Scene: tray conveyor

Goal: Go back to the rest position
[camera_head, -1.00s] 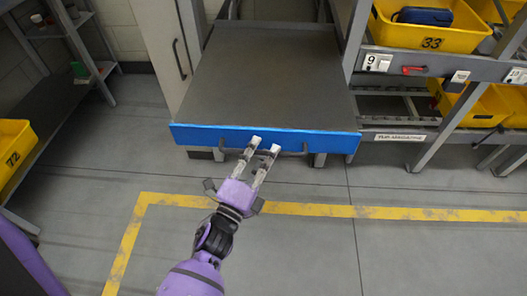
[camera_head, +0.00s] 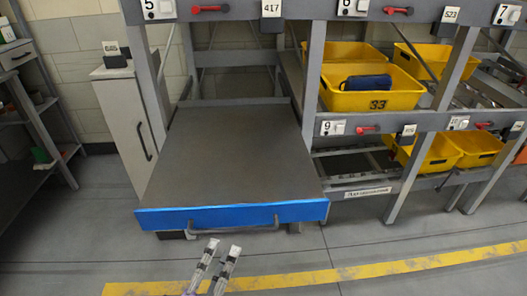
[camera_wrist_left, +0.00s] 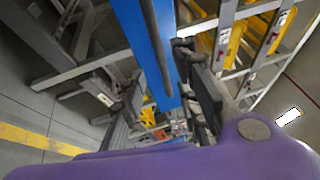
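The wide dark tray platform (camera_head: 235,150) has a blue front edge (camera_head: 180,219) with a dark bar handle (camera_head: 235,229). My left gripper (camera_head: 223,247) shows low in the head view, just below the handle in the picture. Its two fingers are parallel with a gap between them, and nothing is held. In the left wrist view the fingers (camera_wrist_left: 165,95) stand apart on both sides of the blue front (camera_wrist_left: 140,35), which lies beyond them. Whether a finger touches the handle cannot be told. My right gripper is not in view.
A grey rack with yellow bins (camera_head: 372,92) stands at the right, one bin holding a dark blue case (camera_head: 366,82). A narrow white cabinet (camera_head: 127,125) stands left of the tray. Shelving (camera_head: 40,125) is at far left. Floor with a yellow line (camera_head: 330,277) is clear in front.

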